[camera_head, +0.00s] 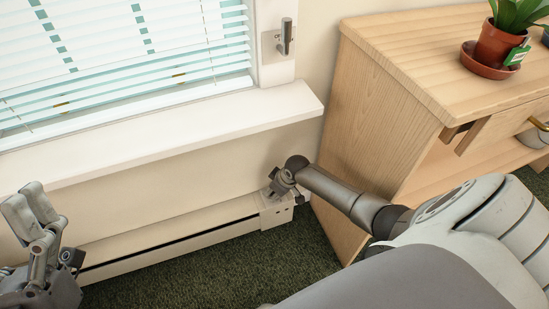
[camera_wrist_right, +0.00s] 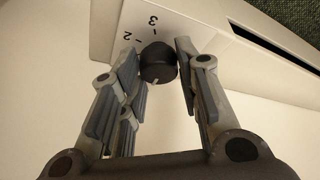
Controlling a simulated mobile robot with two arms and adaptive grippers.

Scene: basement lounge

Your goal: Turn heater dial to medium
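The heater dial (camera_wrist_right: 158,62) is a round black knob with a pale mark on its edge, next to printed numbers 2 and 3, in the right wrist view. The mark faces the bottom of that picture, away from the numbers. My right gripper (camera_wrist_right: 160,65) is open, with its grey fingers on both sides of the dial and small gaps showing. In the head view, my right gripper (camera_head: 281,184) is at the right end of the baseboard heater (camera_head: 165,250) and hides the dial. My left gripper (camera_head: 32,210) is raised at the left edge; its opening is unclear.
A white window sill (camera_head: 170,130) juts out above the heater. A wooden cabinet (camera_head: 385,110) stands close to the right of the heater's end, with a potted plant (camera_head: 495,45) on top. Green carpet (camera_head: 215,270) lies clear in front.

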